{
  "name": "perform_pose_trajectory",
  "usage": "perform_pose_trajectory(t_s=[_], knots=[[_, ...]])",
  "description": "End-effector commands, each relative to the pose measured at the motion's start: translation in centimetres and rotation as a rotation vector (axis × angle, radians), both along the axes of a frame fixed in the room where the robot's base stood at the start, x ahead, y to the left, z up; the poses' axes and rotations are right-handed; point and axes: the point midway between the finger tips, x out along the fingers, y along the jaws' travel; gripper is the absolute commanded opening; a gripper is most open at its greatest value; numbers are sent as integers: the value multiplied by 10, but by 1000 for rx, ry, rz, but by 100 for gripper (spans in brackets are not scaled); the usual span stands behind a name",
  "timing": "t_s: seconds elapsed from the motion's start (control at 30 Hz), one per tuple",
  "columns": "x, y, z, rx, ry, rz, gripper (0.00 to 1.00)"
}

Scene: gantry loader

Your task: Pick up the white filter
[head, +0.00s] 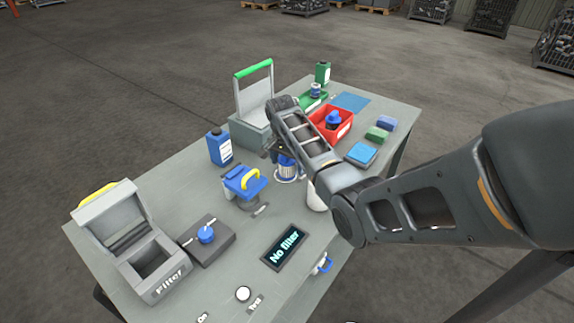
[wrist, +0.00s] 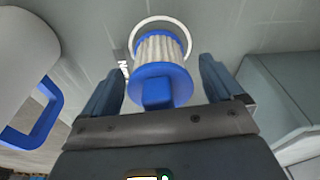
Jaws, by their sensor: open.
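The white filter (wrist: 160,47) is a pleated white cylinder with blue end caps and a blue knob. In the wrist view it stands within a white ring marked on the table, between the two fingers of my gripper (wrist: 161,72). The fingers are open, with a visible gap on each side of the filter. In the head view the filter (head: 287,167) stands near the table's middle, partly hidden by my gripper (head: 273,152) and arm.
A dark display (head: 285,247) reads "No filter". A grey box labelled Filter (head: 165,284) has its lid raised. A blue clamp-like block with a yellow handle (head: 245,184), a red bin (head: 345,135) and a blue bottle (head: 219,147) stand around. A white rounded object (wrist: 25,60) is close at left.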

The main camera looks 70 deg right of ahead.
Motion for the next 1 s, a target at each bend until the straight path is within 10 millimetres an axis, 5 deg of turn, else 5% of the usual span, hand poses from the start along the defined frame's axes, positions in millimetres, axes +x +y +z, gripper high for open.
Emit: perform_pose_trajectory(t_s=[0.23,0.83,1.0], knots=[[0,0,-1,-1,-1,1,91],[0,0,-1,0,-1,1,34],[0,0,-1,-1,-1,1,33]])
